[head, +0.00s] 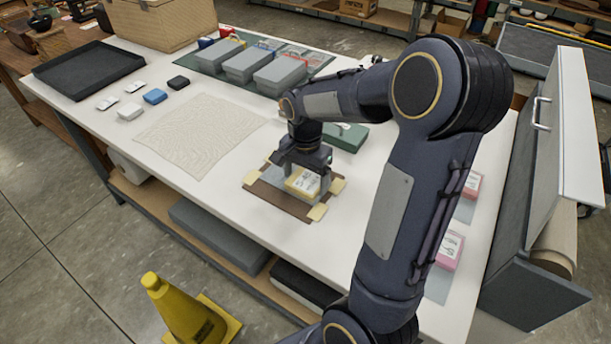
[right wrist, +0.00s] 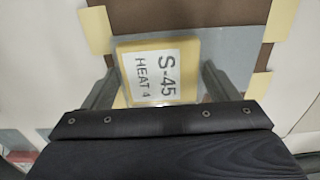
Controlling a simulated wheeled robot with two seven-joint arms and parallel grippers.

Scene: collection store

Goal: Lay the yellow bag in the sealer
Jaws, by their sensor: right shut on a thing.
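The yellow bag (head: 302,183) is a small flat yellow packet. In the right wrist view the yellow bag (right wrist: 186,50) has a white label reading "S-45 HEAT 4" and clear film around it. My right gripper (head: 304,179) points down and is shut on the bag, with one finger at each side in the right wrist view (right wrist: 161,75). The bag is over a brown mat (head: 277,200) with pale yellow corner pieces; I cannot tell whether it touches it. I cannot make out for certain which thing is the sealer. My left gripper is not in view.
Behind the gripper is a green box (head: 346,137). A beige cloth (head: 198,135), a black tray (head: 88,72) and grey boxes (head: 279,76) lie on the white table. Pink-and-white packs (head: 449,249) are right of my arm. A yellow cone (head: 180,309) stands on the floor.

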